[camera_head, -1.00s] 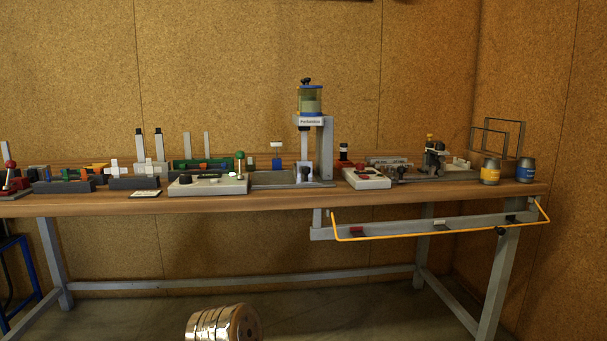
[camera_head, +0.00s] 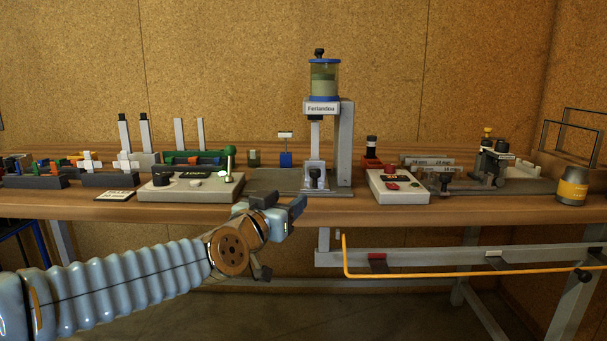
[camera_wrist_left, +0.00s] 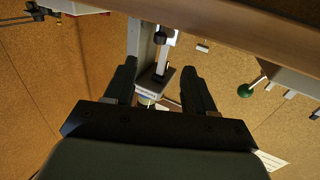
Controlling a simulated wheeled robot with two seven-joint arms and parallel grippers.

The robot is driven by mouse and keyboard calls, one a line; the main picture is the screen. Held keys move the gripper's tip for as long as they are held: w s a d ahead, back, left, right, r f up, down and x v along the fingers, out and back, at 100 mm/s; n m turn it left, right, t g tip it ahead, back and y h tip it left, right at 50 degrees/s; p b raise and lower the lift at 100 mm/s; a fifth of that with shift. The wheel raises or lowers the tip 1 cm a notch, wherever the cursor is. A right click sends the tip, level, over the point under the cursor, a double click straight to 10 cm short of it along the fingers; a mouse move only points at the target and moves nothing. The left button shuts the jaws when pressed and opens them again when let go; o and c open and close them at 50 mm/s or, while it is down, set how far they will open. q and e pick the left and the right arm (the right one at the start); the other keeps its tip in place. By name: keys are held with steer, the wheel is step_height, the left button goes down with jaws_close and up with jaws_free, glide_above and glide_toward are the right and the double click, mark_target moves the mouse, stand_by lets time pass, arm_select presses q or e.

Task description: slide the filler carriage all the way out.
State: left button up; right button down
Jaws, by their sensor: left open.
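The filler is a clear tank (camera_head: 323,77) with blue rims and greenish contents, on a grey post (camera_head: 345,145) at the table's back middle. Below it a small grey carriage (camera_head: 314,168) with a dark knob (camera_head: 315,183) sits at the bench's front; how far out it is I cannot tell. In the left wrist view the knob (camera_wrist_left: 160,38) shows upside down beyond the fingers. My left gripper (camera_head: 283,206) is open and empty, in front of the bench edge, below and left of the knob, touching nothing. It also shows in the left wrist view (camera_wrist_left: 158,90). My right gripper is out of view.
A control box with a green-balled lever (camera_head: 230,150) stands left of the carriage; a box with red buttons (camera_head: 398,186) stands right. A grey rail (camera_head: 440,258) with an orange bar (camera_head: 460,273) hangs below the bench front at right. The bench edge (camera_head: 200,207) is close to my gripper.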

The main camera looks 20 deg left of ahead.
mark_target(313, 176)
arm_select(q)
steer(key=w+p, duration=0.1)
steer(key=w, duration=0.3)
steer(key=w+d, duration=0.1)
steer(key=w, duration=0.4)
steer(key=w+p, duration=0.1)
steer(key=w, duration=0.4)
steer(key=shift+w+d+r+p, duration=0.2)
steer(key=shift+p, duration=0.1)
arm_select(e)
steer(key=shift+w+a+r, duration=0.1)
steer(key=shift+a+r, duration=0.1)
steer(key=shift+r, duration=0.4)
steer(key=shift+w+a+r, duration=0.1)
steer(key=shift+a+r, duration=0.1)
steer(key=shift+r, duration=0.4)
arm_select(q)
jaws_close()
